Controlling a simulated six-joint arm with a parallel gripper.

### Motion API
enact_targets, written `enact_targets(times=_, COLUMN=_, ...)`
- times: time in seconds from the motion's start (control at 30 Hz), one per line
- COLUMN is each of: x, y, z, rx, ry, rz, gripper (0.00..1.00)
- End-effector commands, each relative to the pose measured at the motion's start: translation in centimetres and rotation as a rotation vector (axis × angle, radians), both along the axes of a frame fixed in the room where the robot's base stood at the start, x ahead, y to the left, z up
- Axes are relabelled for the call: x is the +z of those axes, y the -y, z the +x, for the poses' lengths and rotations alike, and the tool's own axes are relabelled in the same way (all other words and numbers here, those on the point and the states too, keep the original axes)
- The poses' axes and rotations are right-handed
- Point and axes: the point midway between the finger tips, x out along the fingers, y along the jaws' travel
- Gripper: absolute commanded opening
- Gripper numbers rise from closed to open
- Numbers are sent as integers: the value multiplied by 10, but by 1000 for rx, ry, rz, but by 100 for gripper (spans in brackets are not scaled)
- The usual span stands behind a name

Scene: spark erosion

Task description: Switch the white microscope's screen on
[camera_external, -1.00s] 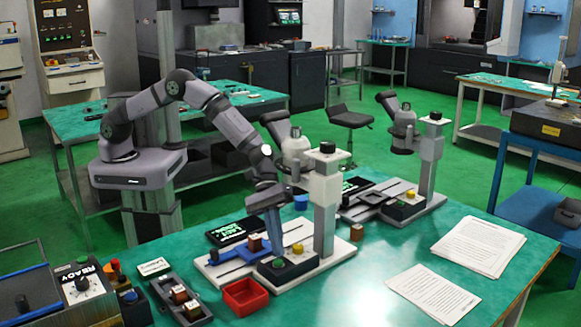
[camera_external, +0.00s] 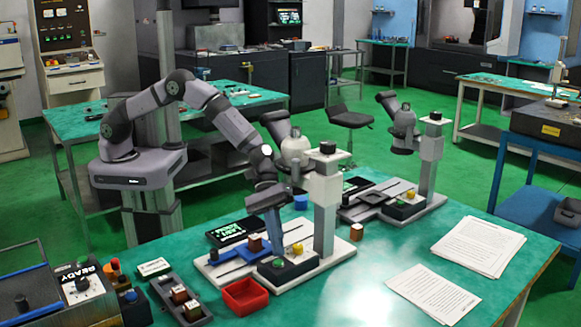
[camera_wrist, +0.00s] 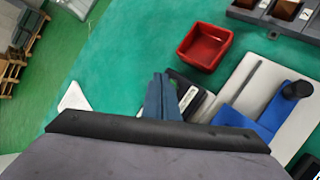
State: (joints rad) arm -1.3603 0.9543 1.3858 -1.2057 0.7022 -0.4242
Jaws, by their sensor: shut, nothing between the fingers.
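The white microscope (camera_external: 327,190) stands on a pale base plate at the middle of the green bench. A dark control box with a green round button (camera_external: 281,263) sits on the front of that plate. My gripper (camera_external: 281,248) points down with its fingers shut and empty, just above or at the button; I cannot tell if they touch. In the wrist view the shut fingers (camera_wrist: 161,92) hide part of the box (camera_wrist: 190,100). A dark flat screen (camera_external: 230,231) lies behind the plate, left of the column, and shows bright green marks.
A red tray (camera_external: 245,296) lies left of the control box. A dark tray with blocks (camera_external: 160,291) is further left. A blue fixture (camera_external: 242,253) holds a brown block on the plate. A grey second microscope (camera_external: 431,150) stands behind right.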

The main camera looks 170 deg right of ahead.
Motion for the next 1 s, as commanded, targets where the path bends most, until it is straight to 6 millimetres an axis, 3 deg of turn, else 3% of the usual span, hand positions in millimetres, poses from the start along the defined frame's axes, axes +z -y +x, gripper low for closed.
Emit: enact_targets(times=1.0, x=-10, y=0, z=0, rx=0, ry=0, rz=0, gripper=0)
